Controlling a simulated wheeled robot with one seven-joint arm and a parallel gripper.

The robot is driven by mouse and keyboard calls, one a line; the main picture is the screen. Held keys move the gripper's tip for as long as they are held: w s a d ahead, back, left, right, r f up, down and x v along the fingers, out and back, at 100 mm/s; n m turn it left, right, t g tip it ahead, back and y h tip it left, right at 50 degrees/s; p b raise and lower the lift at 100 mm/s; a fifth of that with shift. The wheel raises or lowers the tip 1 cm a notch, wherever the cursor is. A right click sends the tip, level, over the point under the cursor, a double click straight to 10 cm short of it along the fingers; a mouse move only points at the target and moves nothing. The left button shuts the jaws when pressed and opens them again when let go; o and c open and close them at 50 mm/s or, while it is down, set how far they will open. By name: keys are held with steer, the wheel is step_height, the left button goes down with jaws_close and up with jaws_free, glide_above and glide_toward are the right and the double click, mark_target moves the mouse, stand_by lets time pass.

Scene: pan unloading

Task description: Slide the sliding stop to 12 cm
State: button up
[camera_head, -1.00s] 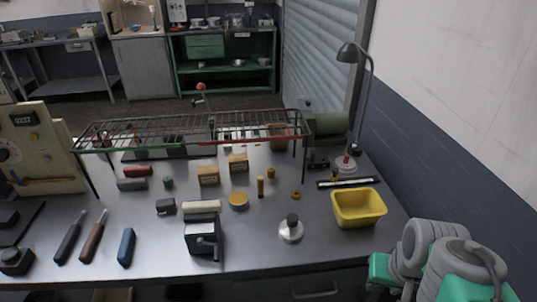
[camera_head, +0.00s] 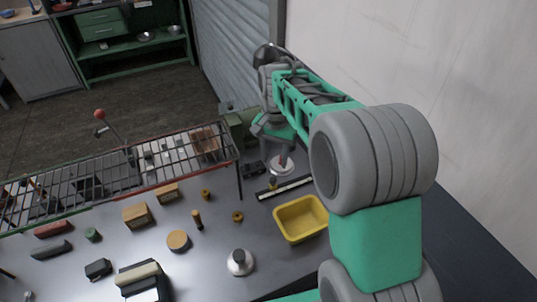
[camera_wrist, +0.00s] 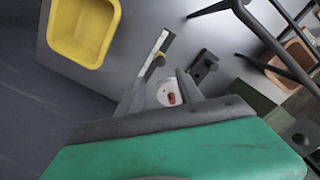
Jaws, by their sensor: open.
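In the wrist view the rail (camera_wrist: 160,43) runs slantwise, and the stop (camera_wrist: 159,61) shows close to the fingertips, with part of the rail hidden behind a finger. My gripper (camera_head: 277,138) is open and empty above the back right of the table, behind the rail. Its fingers (camera_wrist: 162,82) spread on either side of the lamp base in the wrist view. I cannot read the scale.
The lamp base (camera_head: 281,166) with a red knob stands behind the rail. The yellow bin (camera_head: 301,218) is in front, and a dark block (camera_head: 253,168) is left of the lamp. A wire rack (camera_head: 130,165) stands on the left. Small loose parts lie on the table between.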

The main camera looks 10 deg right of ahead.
mark_target(274, 178)
steer(key=f, duration=0.3)
steer(key=f+p, duration=0.1)
steer(key=f, duration=0.3)
steer(key=shift+s+a+f, duration=0.1)
steer(key=shift+a+f, duration=0.1)
steer(key=shift+f, duration=0.05)
steer(key=shift+c, duration=0.2)
jaws_close()
steer(key=shift+d, duration=0.1)
stand_by(0.8)
